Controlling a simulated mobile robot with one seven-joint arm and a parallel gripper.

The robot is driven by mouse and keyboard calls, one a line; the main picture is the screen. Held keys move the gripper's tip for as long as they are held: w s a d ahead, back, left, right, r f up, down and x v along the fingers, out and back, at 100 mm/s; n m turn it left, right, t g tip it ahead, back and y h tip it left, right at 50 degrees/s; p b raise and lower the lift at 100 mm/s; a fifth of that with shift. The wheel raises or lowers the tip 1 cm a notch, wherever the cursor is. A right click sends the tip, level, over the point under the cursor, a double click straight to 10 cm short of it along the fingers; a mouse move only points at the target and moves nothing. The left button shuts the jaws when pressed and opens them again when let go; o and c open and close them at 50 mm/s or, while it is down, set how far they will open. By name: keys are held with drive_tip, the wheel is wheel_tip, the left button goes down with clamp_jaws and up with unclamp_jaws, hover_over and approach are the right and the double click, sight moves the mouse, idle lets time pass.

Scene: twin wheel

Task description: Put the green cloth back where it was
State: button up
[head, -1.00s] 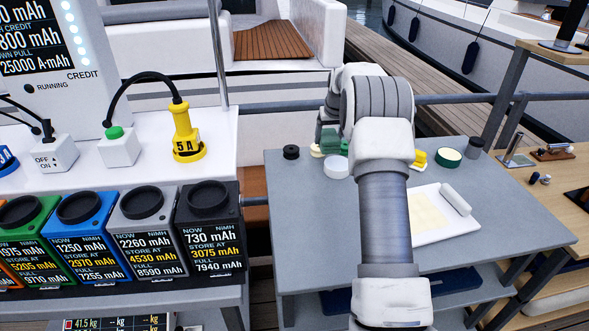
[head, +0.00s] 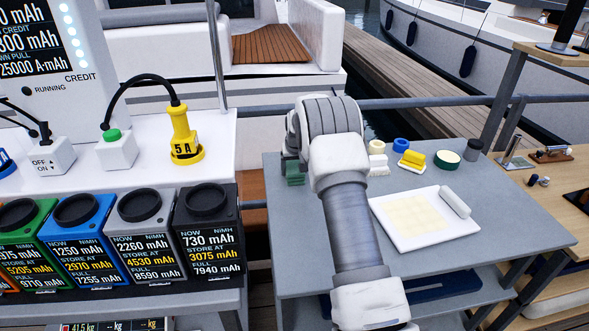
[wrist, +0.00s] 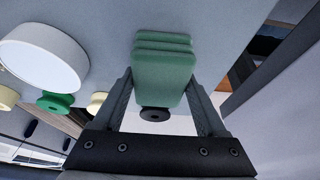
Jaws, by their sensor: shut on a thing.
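The green cloth (wrist: 163,72) is a folded pad with several layers, held between the two fingers of my gripper (wrist: 160,88) in the wrist view. In the head view the cloth (head: 294,172) shows as a small green patch at the left side of the grey table (head: 300,235). My gripper (head: 291,158) is mostly hidden there behind my own arm. Whether the cloth touches the tabletop I cannot tell. A small black disc (wrist: 155,114) shows just beyond the cloth's edge in the wrist view.
A white round item (wrist: 42,50) and a green spool (wrist: 55,102) are near the gripper. On the table are a blue roll (head: 401,145), a yellow block (head: 412,160), a green-rimmed disc (head: 447,159) and a white tray (head: 385,205). The front left tabletop is clear.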

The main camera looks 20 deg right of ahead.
drive_tip(key=shift+r, duration=0.1)
drive_tip(key=shift+f, duration=0.2)
drive_tip(key=o, duration=1.1)
